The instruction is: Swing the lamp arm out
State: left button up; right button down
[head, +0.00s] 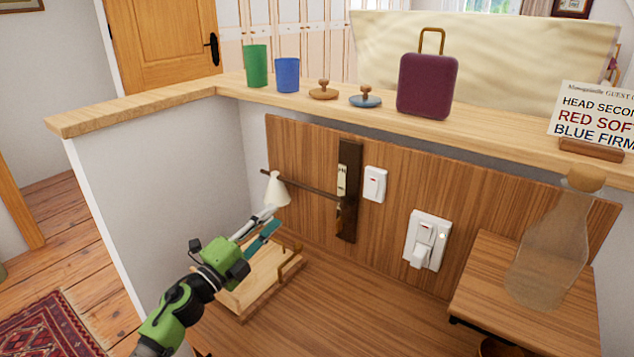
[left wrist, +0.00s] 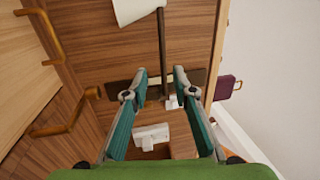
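The lamp has a dark thin arm (head: 315,191) lying close along the wood panel. Its cream cone shade (head: 277,188) hangs near the arm's left end. The arm meets a dark upright wall bracket (head: 348,165) with brass parts. My left gripper (head: 268,220) is just below and in front of the shade. In the left wrist view its two fingers (left wrist: 162,76) are apart, with the lamp arm (left wrist: 161,45) seen between them; I cannot tell whether it lies within their reach. The shade (left wrist: 138,10) is partly cut off at the top there. My right gripper is not in view.
A wooden tray (head: 243,304) with handles lies below my left arm. Wall switches (head: 375,184) and a socket plate (head: 440,230) are right of the bracket. A ledge (head: 230,86) above holds cups, knobs, a purple case (head: 427,85) and a sign. A corked bottle (head: 550,250) stands right.

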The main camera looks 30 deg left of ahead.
aim_at(303, 186)
pick_arm(q)
jog(key=x, duration=1.3)
jog(key=shift+w+r, duration=0.2)
jog(key=shift+r, duration=0.1)
grip_shut()
